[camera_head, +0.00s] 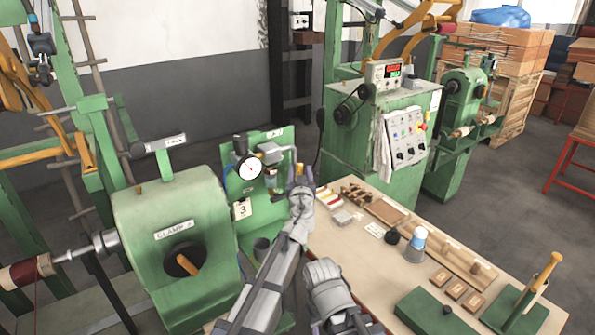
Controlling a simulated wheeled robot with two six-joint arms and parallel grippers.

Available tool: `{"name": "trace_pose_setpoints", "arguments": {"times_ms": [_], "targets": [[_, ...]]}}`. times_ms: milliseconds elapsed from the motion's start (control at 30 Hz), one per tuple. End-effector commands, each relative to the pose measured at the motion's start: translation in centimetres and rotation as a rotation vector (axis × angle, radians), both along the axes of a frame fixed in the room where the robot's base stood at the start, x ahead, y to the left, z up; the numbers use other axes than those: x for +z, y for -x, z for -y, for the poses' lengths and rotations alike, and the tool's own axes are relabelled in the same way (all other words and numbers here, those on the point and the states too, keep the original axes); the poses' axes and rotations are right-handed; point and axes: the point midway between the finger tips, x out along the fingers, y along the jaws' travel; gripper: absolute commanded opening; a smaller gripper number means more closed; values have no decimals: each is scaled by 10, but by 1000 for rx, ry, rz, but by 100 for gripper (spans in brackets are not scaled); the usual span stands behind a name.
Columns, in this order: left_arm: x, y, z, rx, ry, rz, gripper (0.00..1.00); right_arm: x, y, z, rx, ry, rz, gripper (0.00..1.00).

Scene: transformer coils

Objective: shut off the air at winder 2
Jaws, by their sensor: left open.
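A green panel (228,160) stands behind the green clamp housing (175,232). It carries a round pressure gauge (249,169), a small air unit with a blue part (270,178), and a grey handle or pipe (284,149) at its upper right. A white tag reading 3 (242,209) hangs below the gauge. My forearm hides the panel's lower right part.
A workbench (345,240) on the right holds a white-and-blue cup (415,244), wooden blocks (456,289) and a green tool with a wooden handle (530,290). A green control cabinet (384,130) stands behind. Open floor (520,170) lies at the right.

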Motion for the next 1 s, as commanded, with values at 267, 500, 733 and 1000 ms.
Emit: {"name": "trace_pose_setpoints", "arguments": {"times_ms": [267,500,733,1000], "targets": [[0,-3,0,0,0,0,55,0,0,0,0,0,0,50],[0,-3,0,0,0,0,30,0,0,0,0,0,0,50],[0,-3,0,0,0,0,4,0,0,0,0,0,0,50],[0,-3,1,0,0,0,0,0,0,0,0,0,0,50]]}}
